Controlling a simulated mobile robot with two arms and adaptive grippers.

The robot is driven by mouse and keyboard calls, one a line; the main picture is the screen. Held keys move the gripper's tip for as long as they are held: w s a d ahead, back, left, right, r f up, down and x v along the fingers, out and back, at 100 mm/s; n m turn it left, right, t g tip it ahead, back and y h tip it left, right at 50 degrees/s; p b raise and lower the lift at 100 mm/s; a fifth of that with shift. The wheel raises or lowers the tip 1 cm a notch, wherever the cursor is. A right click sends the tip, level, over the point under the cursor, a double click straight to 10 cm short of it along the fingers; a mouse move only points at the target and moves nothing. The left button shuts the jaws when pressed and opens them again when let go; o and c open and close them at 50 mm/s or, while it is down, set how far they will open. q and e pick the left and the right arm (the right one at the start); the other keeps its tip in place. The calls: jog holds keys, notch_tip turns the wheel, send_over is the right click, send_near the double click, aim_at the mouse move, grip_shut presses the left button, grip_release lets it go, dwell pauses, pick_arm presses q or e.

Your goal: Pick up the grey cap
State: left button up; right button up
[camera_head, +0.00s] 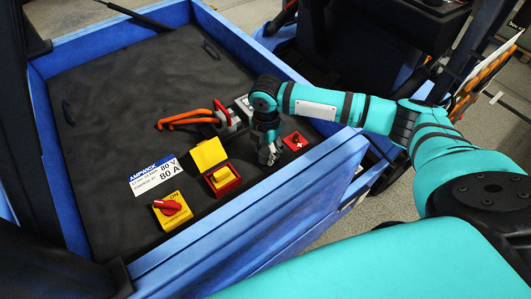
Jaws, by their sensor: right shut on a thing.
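My right gripper (268,156) points down over the dark top of the battery box, close to its front right edge. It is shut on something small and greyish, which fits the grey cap. The fingers hide most of it, so its shape is unclear. A red square with a white plus sign (295,141) lies just right of the fingertips. My left gripper is not in view.
A blue rim (160,262) surrounds the dark battery top (110,130). A yellow-lidded red box (223,180), a yellow plate with a red ON knob (172,208), a white label (154,177) and a connector with orange cables (188,119) stand near. The back left is mostly clear.

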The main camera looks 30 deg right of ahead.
aim_at(266, 150)
notch_tip(266, 150, up, 10)
jog(key=shift+r+b, duration=0.1)
jog(key=shift+b, duration=0.6)
